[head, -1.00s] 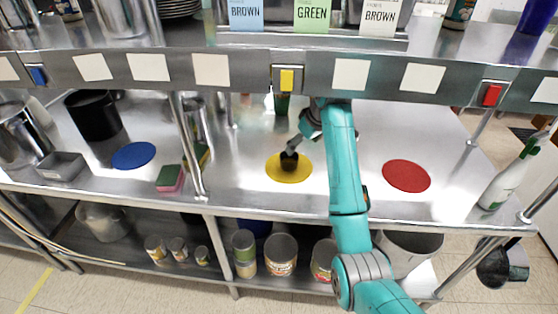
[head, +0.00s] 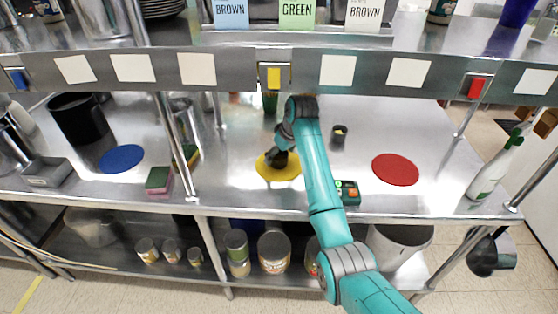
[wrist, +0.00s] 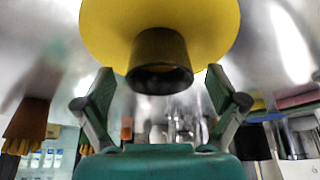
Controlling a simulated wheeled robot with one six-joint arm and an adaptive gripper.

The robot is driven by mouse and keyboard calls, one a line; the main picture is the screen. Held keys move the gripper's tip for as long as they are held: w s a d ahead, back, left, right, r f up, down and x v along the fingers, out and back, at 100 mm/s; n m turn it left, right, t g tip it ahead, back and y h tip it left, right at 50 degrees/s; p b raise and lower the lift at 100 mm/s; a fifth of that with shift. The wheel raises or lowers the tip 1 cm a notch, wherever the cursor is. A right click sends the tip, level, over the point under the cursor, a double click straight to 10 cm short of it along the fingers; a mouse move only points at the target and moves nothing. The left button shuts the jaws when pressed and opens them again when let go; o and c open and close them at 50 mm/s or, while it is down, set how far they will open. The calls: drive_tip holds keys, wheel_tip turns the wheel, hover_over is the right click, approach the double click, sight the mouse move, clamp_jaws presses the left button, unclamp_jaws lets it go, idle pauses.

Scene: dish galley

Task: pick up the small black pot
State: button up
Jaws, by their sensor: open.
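The small black pot (wrist: 160,58) stands on the yellow disc (wrist: 105,22) in the wrist view. In the head view the pot (head: 283,158) is a small dark shape on the yellow disc (head: 288,174), partly covered by my gripper. My gripper (wrist: 160,85) is open, with one finger to each side of the pot in the wrist view. I cannot tell whether either finger touches it. In the head view my gripper (head: 279,155) is low over the disc, close to the pot.
A small dark cup (head: 339,136) stands right of my arm. A device with coloured buttons (head: 347,192) is beside my arm. A red disc (head: 395,170) and blue disc (head: 121,158) lie bare. A large black pot (head: 78,120) stands left. The shelf edge (head: 205,70) runs above.

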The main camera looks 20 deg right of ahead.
drive_tip(key=shift+w+f, duration=0.15)
drive_tip(key=shift+f, duration=0.2)
drive_tip(key=c, duration=1.4)
drive_tip(key=shift+r, duration=0.1)
